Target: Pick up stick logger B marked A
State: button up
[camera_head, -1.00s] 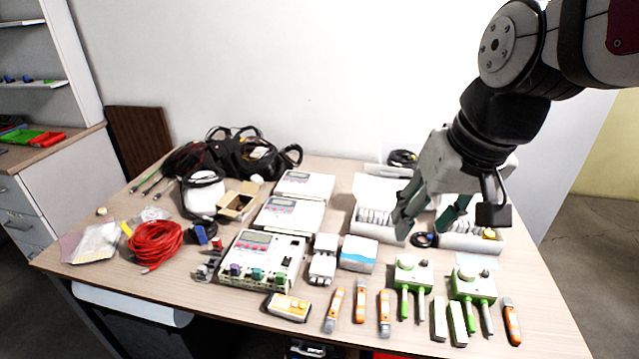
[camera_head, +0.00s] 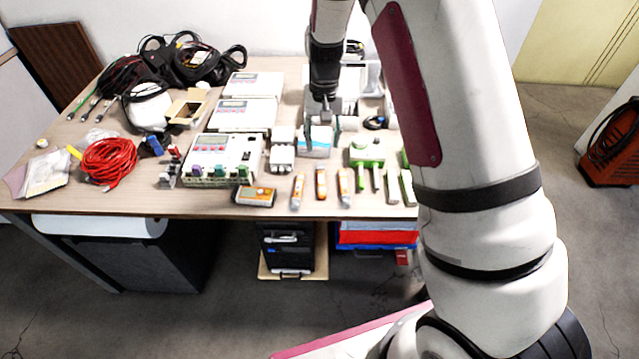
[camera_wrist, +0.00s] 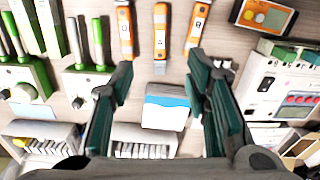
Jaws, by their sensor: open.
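Three orange-and-white stick loggers lie side by side near the table's front edge. The middle one, marked A, shows in the wrist view (camera_wrist: 160,38) at the top centre and in the head view (camera_head: 321,183). One stick logger (camera_wrist: 124,30) lies on its left in the wrist view and another (camera_wrist: 197,24) on its right; their letters are hard to read. My gripper (camera_wrist: 160,82) is open and empty, its fingers spread on either side of the marked-A logger's line. In the head view it hangs over the table behind the loggers, apart from them.
A blue-and-white box (camera_wrist: 165,106) lies below the gripper. A large white device (camera_head: 222,158) and a red cable coil (camera_head: 108,160) are further left. My arm hides the table's right side.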

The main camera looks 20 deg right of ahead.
aim_at(322, 181)
notch_tip(322, 181, down, 15)
jog(key=shift+a+f+p, duration=0.1)
jog(key=shift+p, duration=0.35)
grip_shut()
dwell(0.3)
